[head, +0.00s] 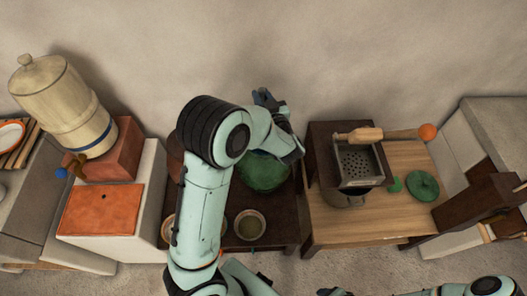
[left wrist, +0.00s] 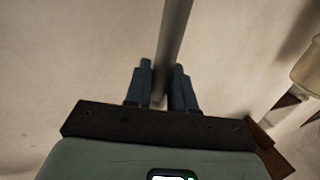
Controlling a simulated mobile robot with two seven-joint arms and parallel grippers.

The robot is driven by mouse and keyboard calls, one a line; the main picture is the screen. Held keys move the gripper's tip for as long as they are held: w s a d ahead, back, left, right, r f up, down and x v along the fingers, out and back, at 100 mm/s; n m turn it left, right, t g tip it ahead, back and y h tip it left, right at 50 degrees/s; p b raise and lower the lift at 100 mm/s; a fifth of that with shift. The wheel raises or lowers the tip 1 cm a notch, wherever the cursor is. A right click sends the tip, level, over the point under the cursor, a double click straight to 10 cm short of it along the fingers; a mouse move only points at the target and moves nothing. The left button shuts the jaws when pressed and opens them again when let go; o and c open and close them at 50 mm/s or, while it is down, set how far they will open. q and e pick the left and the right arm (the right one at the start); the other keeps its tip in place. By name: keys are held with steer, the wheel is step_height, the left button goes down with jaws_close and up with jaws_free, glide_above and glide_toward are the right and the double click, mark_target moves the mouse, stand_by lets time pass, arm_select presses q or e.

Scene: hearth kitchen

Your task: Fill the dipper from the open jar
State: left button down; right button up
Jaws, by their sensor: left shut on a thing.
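My left gripper (head: 268,98) is raised in front of the back wall in the head view. In the left wrist view its two dark fingers (left wrist: 161,78) are shut on a straight grey rod (left wrist: 177,25), which looks like the dipper's handle. The dipper's bowl is out of sight there. My left arm covers much of the dark low table (head: 280,225). A brown rounded vessel (head: 175,155) shows partly behind the arm; I cannot tell whether it is the open jar. Dark tips at the bottom edge (head: 333,292) look like part of my right gripper; its jaws are unclear.
A green rounded thing (head: 263,173) and a small bowl (head: 250,224) stand on the dark table. To the right, a mill (head: 361,166) and a green disc (head: 423,186) are on a wooden table. A cream dispenser (head: 62,98) stands left.

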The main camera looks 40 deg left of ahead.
arm_select(q)
steer(key=shift+m+h+p, duration=0.3)
steer(key=shift+p, duration=0.35)
arm_select(e)
steer(key=shift+w+r, duration=0.9)
steer(key=shift+w, duration=0.05)
steer(key=shift+s+f, duration=0.15)
arm_select(q)
steer(key=shift+b, duration=0.4)
steer(key=shift+n+y+b, duration=0.4)
steer(key=shift+y+b, duration=0.1)
steer(key=shift+b, duration=0.4)
arm_select(e)
steer(key=shift+s+f, duration=1.45)
steer(key=shift+f, duration=0.1)
arm_select(q)
steer(key=shift+d, duration=0.1)
arm_select(e)
steer(key=shift+s+d, duration=0.1)
